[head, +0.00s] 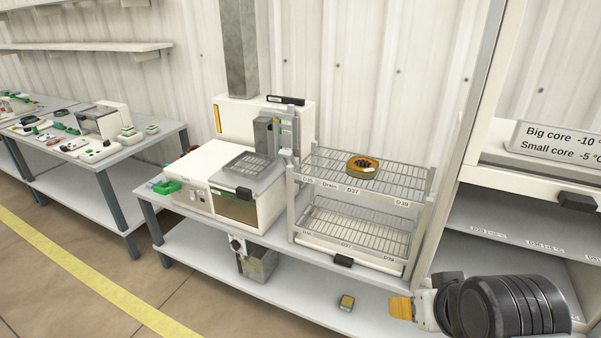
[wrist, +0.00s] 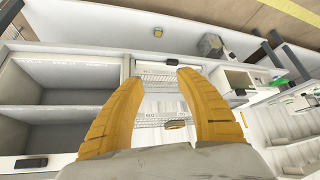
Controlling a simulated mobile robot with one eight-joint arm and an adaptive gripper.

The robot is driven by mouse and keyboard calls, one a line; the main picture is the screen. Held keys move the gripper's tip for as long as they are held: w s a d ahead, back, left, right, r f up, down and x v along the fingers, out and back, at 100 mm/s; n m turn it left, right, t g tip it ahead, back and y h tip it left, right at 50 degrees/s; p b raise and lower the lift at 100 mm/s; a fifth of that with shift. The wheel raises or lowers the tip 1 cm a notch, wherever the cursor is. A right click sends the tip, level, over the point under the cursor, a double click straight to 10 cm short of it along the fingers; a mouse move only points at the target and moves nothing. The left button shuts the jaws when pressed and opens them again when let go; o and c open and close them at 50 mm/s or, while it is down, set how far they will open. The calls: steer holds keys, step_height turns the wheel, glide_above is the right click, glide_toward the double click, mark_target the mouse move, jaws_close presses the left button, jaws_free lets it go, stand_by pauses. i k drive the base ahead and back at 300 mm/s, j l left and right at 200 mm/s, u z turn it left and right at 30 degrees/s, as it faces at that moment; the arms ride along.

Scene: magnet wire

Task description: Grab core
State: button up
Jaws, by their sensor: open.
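The core (head: 363,164) looks like a round orange-brown ring with a dark middle and a small pale piece on it. It rests on the top wire rack (head: 325,170), towards the back, in the head view. My gripper (head: 400,308) is low at the right of the head view, in front of and apart from the rack. In the wrist view my gripper (wrist: 156,76) has its two yellow-orange fingers spread, with nothing held between them. A small orange-brown thing (wrist: 175,124) shows between the fingers farther off; it appears to be the core.
A white machine (head: 225,190) stands left of the rack on the grey table. A small yellowish block (head: 346,302) lies on the lower shelf. A white cabinet with a sign (head: 555,143) stands at the right. Another cluttered table (head: 150,145) is at the left.

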mark_target(362, 168)
steer(key=i+j+z, duration=0.2)
steer(key=j+z, duration=0.3)
steer(key=j, duration=0.2)
steer(key=j+z, duration=0.45)
steer(key=j, duration=0.3)
steer(key=j+z, duration=0.5)
steer(key=j, duration=0.3)
steer(key=k+j+z, duration=0.2)
steer(key=j+z, duration=0.3)
steer(key=j, duration=0.2)
